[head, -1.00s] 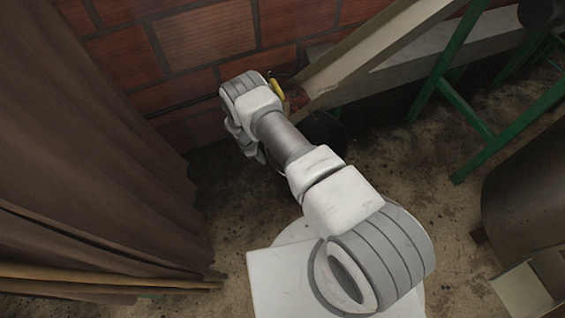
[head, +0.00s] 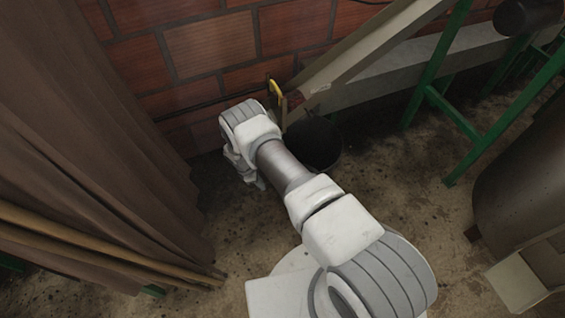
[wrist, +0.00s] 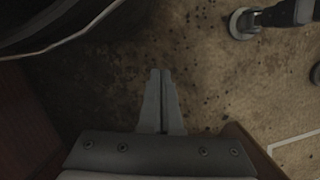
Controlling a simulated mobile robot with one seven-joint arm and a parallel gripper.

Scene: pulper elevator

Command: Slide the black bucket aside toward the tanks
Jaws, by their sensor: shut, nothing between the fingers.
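The black bucket (head: 316,145) stands on the floor below the lower end of the sloping chute, just right of my arm in the head view. My arm hides its left side. In the wrist view, its dark curved rim and side (wrist: 50,22) fill the upper left corner. My gripper (wrist: 161,73) points at bare floor, right of and below the bucket in that view. Its fingers are shut together with nothing between them, and a gap shows between them and the bucket. In the head view the fingers are hidden behind my arm.
The sloping chute (head: 365,45) comes down above the bucket, with a yellow piece (head: 275,92) at its end. A brick wall (head: 215,55) stands behind. A brown curtain (head: 90,130) hangs left. Green legs (head: 465,120) and a dark rounded vessel (head: 520,190) stand right, with open floor between.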

